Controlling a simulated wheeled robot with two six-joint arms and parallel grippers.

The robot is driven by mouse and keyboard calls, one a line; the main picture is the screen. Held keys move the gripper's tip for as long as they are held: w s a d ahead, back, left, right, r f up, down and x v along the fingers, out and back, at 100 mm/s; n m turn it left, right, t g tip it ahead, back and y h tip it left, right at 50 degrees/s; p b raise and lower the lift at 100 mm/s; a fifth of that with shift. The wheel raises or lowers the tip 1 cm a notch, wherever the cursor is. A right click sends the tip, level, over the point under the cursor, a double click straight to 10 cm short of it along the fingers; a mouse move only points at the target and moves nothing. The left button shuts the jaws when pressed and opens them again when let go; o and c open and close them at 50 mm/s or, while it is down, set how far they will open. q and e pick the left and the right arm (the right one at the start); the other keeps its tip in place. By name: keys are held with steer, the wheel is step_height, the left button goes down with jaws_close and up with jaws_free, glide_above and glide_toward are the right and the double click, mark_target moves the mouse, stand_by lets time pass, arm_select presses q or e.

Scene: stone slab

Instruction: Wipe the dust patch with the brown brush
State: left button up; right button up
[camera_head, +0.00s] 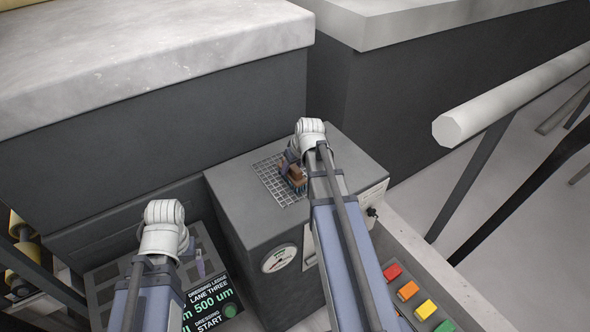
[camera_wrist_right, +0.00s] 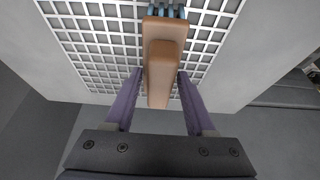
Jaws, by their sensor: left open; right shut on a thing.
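The brown brush (camera_head: 295,175) is over the grated top of a grey box, below my right wrist in the head view. In the right wrist view the brush (camera_wrist_right: 160,75) has a brown handle and blue bristles at its far end. My right gripper (camera_wrist_right: 160,82) is shut on the handle, one purple finger on each side. I cannot tell whether the brush touches the grate. My left gripper (camera_head: 198,262) is open at the lower left, over a grey panel, partly hidden by its wrist. I cannot make out a dust patch.
The white grate (camera_head: 270,178) is set in the grey box (camera_head: 240,215), which has a round gauge (camera_head: 279,258). Coloured buttons (camera_head: 408,291) lie at lower right and a display (camera_head: 208,297) at lower left. Pale stone slabs (camera_head: 150,55) stand behind. A pale rail (camera_head: 510,95) is at right.

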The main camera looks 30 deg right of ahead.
steer(key=shift+w, duration=1.1)
steer(key=shift+a, duration=0.1)
steer(key=shift+r, duration=0.1)
step_height(320, 180, up, 6)
steer(key=p, duration=0.6)
steer(key=shift+s, duration=0.1)
step_height(320, 180, up, 3)
steer(key=p, duration=0.3)
